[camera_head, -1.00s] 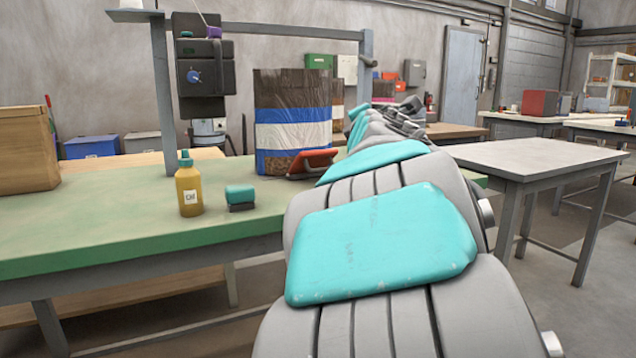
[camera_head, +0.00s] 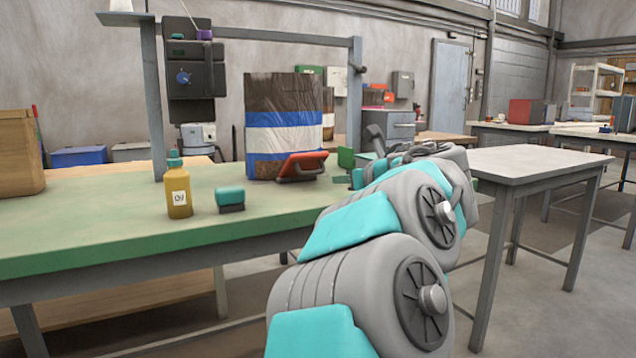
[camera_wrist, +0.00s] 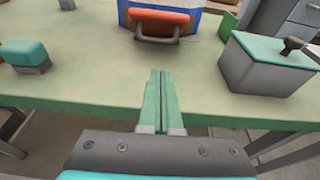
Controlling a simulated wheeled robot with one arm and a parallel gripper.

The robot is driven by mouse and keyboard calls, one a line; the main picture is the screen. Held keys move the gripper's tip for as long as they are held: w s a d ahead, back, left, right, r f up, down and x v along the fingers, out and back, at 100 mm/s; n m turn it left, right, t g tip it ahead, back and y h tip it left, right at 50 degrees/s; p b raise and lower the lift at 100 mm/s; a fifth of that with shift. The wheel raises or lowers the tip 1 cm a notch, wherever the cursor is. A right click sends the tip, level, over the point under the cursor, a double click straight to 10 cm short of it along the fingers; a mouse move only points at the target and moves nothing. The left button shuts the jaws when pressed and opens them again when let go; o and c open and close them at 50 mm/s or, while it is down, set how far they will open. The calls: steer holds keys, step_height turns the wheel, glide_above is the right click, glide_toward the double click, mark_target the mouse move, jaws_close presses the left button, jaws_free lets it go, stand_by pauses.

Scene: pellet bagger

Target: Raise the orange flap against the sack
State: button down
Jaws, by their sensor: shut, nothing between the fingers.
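The sack (camera_head: 285,133), brown with blue and white bands, stands upright on the green bench. The orange flap (camera_head: 302,163), with a dark grey handle, sits low at the front of the sack and slants out from it. In the wrist view the flap (camera_wrist: 160,16) is at the top centre, its grey handle (camera_wrist: 157,39) facing me, with the sack's blue and white base (camera_wrist: 207,27) behind. My gripper (camera_wrist: 160,73) has its green fingers shut together, empty, over the bench in front of the handle and apart from it. In the head view my arm largely hides the gripper.
A grey box with a teal lid and dark lever (camera_wrist: 265,65) stands right of my fingers. A small teal-topped block (camera_head: 230,198) and a yellow bottle (camera_head: 179,192) stand to the left. The bench between fingers and flap is clear.

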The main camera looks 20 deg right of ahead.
mark_target(322, 193)
steer(key=shift+w, duration=0.15)
steer(key=x, duration=0.9)
steer(key=shift+w, duration=0.4)
steer(key=shift+r+p, duration=0.1)
steer(key=shift+p, duration=0.25)
steer(key=shift+s+r+p, duration=0.1)
steer(key=shift+r+p, duration=0.1)
steer(key=shift+p, duration=0.15)
steer(key=shift+g, duration=0.3)
